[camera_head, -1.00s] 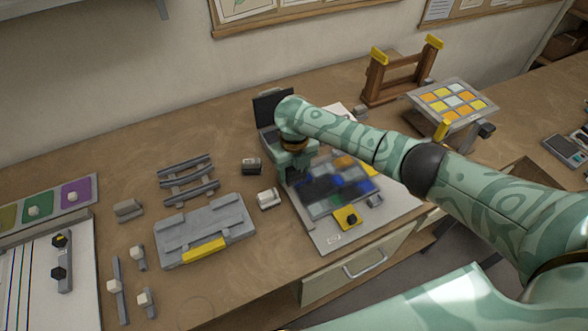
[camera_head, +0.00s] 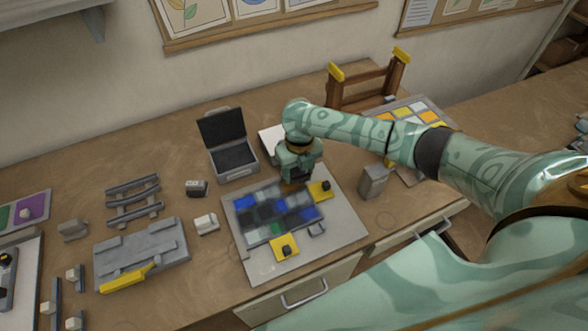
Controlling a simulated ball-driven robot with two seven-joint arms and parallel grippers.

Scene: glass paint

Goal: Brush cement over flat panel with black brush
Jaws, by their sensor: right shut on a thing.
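The flat panel (camera_head: 262,212) lies on a pale grey board (camera_head: 345,232) and shows blue, green and dark squares under a smeared, dark grey film. My right gripper (camera_head: 298,180) points down over the panel's upper right edge. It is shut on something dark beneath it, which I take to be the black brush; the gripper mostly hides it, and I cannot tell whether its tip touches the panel. Yellow clamps with black knobs sit at the panel's right edge (camera_head: 320,190) and front edge (camera_head: 285,247). My left gripper is out of view.
An open grey case (camera_head: 236,160) stands behind the panel. A grey block (camera_head: 373,181) stands to its right, near my right forearm. A grey fixture with a yellow bar (camera_head: 140,255), a slatted rack (camera_head: 134,200) and small blocks lie left. A wooden frame (camera_head: 365,85) stands at the back.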

